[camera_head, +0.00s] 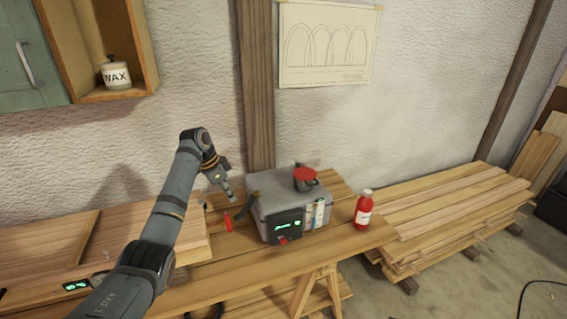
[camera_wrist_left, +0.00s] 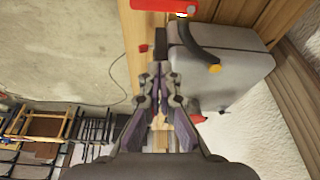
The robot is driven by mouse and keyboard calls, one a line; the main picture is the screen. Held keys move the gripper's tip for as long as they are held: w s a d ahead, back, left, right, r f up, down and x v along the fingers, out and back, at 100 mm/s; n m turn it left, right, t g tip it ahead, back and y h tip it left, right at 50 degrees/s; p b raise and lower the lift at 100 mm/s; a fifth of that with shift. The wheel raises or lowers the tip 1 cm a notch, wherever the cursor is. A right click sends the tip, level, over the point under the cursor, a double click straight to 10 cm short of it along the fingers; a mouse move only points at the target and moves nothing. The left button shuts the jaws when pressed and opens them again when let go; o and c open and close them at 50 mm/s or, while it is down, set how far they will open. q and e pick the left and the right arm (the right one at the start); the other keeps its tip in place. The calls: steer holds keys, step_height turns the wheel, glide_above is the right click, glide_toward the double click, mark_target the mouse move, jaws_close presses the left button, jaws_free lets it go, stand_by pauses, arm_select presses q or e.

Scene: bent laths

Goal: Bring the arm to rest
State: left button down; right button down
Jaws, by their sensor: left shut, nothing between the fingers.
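My left arm reaches up from the lower left in the head view and bends over at the top. Its gripper (camera_head: 228,194) points down, above the bench and to the left of the grey machine box (camera_head: 265,207). In the left wrist view the two fingers (camera_wrist_left: 158,78) are close together with nothing between them. My right gripper is not in view.
The wooden bench (camera_head: 215,272) carries a red bottle (camera_head: 363,209) right of the box and a red-handled piece (camera_head: 228,222) near the hose. Planks (camera_head: 450,205) are stacked at right. A wax jar (camera_head: 115,74) stands in an open wall cabinet (camera_head: 150,45).

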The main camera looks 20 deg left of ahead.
arm_select(q)
steer(key=s+d+f+n+y, duration=0.1)
steer(key=s+d+f, duration=0.4)
steer(key=s+f, duration=0.3)
steer(key=s+d+f+n+y, duration=0.1)
steer(key=s+d+f+n, duration=0.1)
steer(key=s+d+f, duration=0.6)
steer(key=s+d+n+t+y, duration=0.1)
steer(key=s+n, duration=0.4)
steer(key=s, duration=1.1)
steer(key=s+a+f+g, duration=0.1)
steer(key=s+f, duration=0.1)
steer(key=f, duration=1.2)
steer(key=s+a+f, duration=0.1)
steer(key=f, duration=1.4)
steer(key=s+a+f+g+b, duration=0.1)
steer(key=s+f, duration=1.4)
steer(key=s, duration=0.3)
steer(key=shift+a+f, duration=0.2)
steer(key=shift+a, duration=0.05)
steer(key=c, duration=2.1)
jaws_free()
steer(key=shift+s, duration=0.1)
